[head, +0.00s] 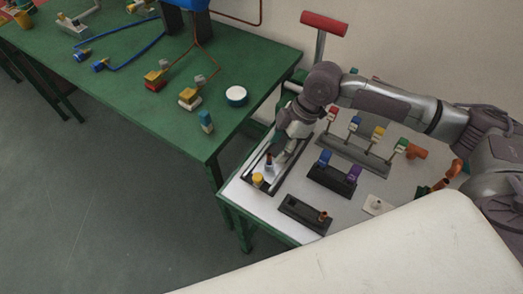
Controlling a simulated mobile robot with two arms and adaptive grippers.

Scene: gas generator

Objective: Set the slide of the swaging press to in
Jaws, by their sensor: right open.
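A dark long base (250,186) on the left end of the white-topped bench looks like the swaging press, though I cannot be sure. A yellow-topped piece (258,179) and a small dark upright piece with a reddish top (269,162) stand on it. My right gripper (280,152) is open, pointing down over the far part of this base. It hides part of the base, and I cannot tell whether it touches anything or where the slide stands. My left gripper is not in view.
A red-handled lever (323,24) rises behind my right arm. Racks with coloured clamps (352,150) and (333,180), a dark block (302,213) and a pale plate (377,205) share the white bench. A green table (120,85) with fittings adjoins at left.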

